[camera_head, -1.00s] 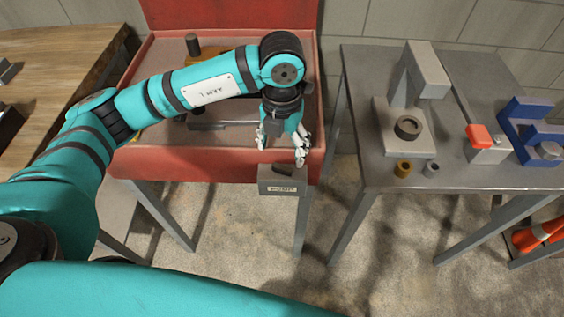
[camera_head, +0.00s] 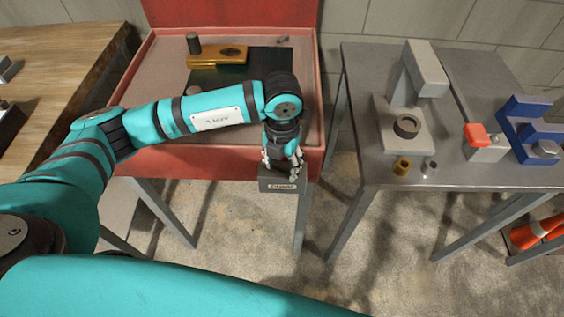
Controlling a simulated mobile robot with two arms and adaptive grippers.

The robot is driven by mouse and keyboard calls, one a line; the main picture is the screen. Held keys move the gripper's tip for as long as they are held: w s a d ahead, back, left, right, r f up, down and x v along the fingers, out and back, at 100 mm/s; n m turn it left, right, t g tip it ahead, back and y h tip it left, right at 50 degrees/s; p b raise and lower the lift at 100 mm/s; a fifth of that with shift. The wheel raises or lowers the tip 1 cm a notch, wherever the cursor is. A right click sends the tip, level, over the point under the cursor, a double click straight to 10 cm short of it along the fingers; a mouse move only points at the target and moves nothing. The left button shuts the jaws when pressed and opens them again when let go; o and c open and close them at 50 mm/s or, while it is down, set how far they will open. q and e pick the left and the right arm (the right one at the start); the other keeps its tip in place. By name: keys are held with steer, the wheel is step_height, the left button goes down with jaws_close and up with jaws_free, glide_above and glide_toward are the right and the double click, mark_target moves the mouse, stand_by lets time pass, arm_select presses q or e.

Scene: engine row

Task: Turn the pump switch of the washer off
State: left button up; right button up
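The washer is a red open basin on legs (camera_head: 200,163) with a raised red lid. A grey box labelled as the pump switch (camera_head: 280,187) hangs on its front, near the right corner. My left gripper (camera_head: 283,170) is right over this box, pointing down. Its fingers are apart, one to the left and one to the right. The switch lever or knob is hidden behind the gripper, so I cannot tell its position or whether the fingers touch it. My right gripper is not in view.
In the basin lie a brass-coloured part (camera_head: 215,58) and a dark plate. A grey table (camera_head: 455,172) stands at the right with a press-like fixture (camera_head: 402,135), small bushings and a blue bracket (camera_head: 530,130). A wooden bench (camera_head: 60,60) is at the left. An orange cone (camera_head: 537,232) lies low right.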

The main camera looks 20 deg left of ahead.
arm_select(q)
steer(key=c, duration=0.6)
steer(key=shift+o, duration=0.2)
steer(key=shift+f+b, duration=0.15)
steer(key=shift+b, duration=0.3)
steer(key=shift+m+b, duration=0.55)
steer(key=shift+m, duration=0.15)
steer(key=shift+r, duration=0.2)
steer(key=o, duration=1.2)
steer(key=shift+c, duration=0.2)
